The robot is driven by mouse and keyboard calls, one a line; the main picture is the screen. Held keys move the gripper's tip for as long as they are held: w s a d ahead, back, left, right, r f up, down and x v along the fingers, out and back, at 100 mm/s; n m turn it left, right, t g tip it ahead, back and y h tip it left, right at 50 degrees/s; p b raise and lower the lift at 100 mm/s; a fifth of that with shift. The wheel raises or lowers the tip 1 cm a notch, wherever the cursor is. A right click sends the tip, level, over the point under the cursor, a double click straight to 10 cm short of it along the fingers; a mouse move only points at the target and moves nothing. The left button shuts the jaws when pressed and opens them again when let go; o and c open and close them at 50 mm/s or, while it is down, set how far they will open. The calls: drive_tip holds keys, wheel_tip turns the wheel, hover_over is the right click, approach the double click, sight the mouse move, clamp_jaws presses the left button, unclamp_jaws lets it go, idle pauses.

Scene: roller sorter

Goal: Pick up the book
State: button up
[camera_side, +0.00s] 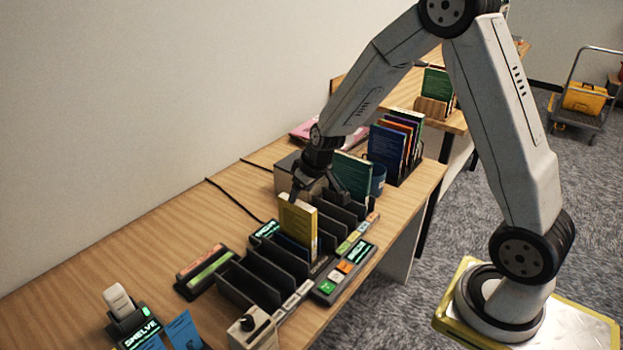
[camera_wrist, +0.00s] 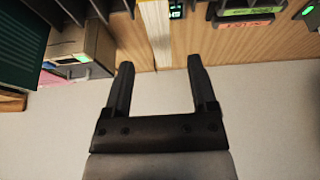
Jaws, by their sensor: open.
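A yellow book (camera_side: 297,222) stands upright in a slot of the dark roller sorter (camera_side: 262,272), rising well above its dividers. My gripper (camera_side: 309,188) is open and empty, close to the top of this book on its far side. In the wrist view my two fingers (camera_wrist: 160,66) are spread apart. A pale, narrow book edge (camera_wrist: 154,32) lies ahead, lined up with the gap between them. I cannot tell whether the fingers touch the book. A dark blue book (camera_side: 291,249) sits low beside the yellow one, mostly hidden.
A green book (camera_side: 352,176) stands behind the sorter near a blue cup (camera_side: 377,180). Several books (camera_side: 392,145) stand in a rack farther back. A grey box (camera_side: 288,172) is close behind my gripper. A button panel (camera_side: 345,270) borders the sorter's right side. The left tabletop (camera_side: 130,245) is clear.

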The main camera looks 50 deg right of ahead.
sight(298, 203)
drive_tip(key=shift+s+x, duration=0.1)
drive_tip(key=shift+x, duration=1.15)
drive_tip(key=shift+s+x, duration=0.15)
drive_tip(key=shift+x, duration=1.15)
drive_tip(key=shift+f, duration=0.35)
drive_tip(key=shift+c, duration=0.2)
clamp_jaws()
idle(0.4)
